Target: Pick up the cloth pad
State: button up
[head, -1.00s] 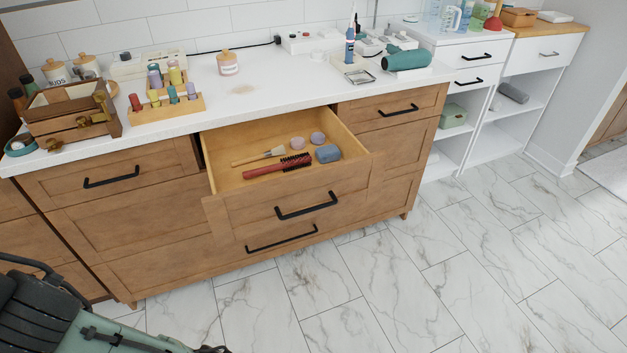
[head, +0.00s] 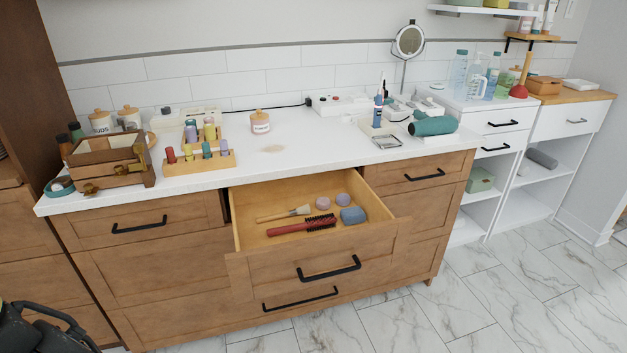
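I cannot tell for sure which thing is the cloth pad. In the open drawer lie two small round mauve pads or sponges, one nearer (head: 323,203) and one farther right (head: 342,199), and a blue-grey rounded block (head: 353,215). My gripper is not in view; only a dark part of my arm shows at the lower left corner.
The open drawer (head: 240,240) also holds a red hairbrush (head: 300,226) and a wooden brush (head: 284,214). The countertop (head: 320,140) carries a wooden crate (head: 105,165), bottle rack (head: 200,160), pink-labelled jar (head: 260,123) and teal hair dryer (head: 433,126). The tiled floor (head: 470,310) at right is clear.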

aim_at(353, 214)
jog(key=i+j+z, duration=0.2)
jog(key=j, duration=0.2)
jog(key=i+j+z, duration=0.2)
jog(key=j, duration=0.15)
jog(key=j+z, duration=0.2)
jog(key=j, duration=0.2)
